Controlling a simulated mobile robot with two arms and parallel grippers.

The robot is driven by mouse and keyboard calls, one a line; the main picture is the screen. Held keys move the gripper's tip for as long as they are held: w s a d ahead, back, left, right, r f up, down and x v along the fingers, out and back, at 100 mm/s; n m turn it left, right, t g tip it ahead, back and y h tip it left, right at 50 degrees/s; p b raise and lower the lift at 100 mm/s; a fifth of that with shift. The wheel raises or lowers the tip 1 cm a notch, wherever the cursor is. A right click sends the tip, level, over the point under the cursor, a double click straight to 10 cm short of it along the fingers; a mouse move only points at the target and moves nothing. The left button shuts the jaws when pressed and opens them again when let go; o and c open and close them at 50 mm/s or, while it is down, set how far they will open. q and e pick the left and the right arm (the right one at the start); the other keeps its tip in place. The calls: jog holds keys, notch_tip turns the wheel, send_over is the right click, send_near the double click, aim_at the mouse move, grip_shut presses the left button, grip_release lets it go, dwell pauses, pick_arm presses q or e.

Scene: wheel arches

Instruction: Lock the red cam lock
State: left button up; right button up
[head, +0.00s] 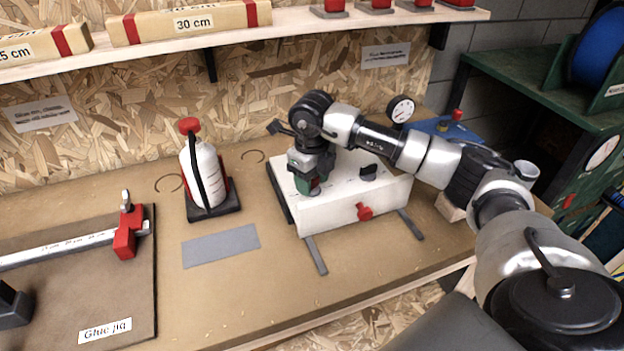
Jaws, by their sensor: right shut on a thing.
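A white box (349,214) stands on the workbench, right of the middle. A red knob-like part (364,211) sticks out of its front face. A black knob (368,173) sits on its top. My right gripper (307,187) points down at the left part of the box top. It is shut on a small part there, mostly hidden by the fingers; a bit of green and red shows. I cannot tell whether this part is the red cam lock. My left gripper is not in view.
A white bottle with a red cap (204,174) stands left of the box. A grey strip (221,246) lies on the bench. A glue jig (110,290) with a clamp is at the left. A round gauge (400,108) is behind my right arm. A shelf (290,24) runs above.

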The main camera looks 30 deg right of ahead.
jog(key=shift+r+m, duration=0.1)
jog(key=shift+m, duration=1.5)
jog(key=o, duration=0.9)
notch_tip(320, 180, up, 11)
jog(key=shift+f+b, duration=0.15)
jog(key=shift+b, duration=0.45)
jog(key=shift+f, duration=0.1)
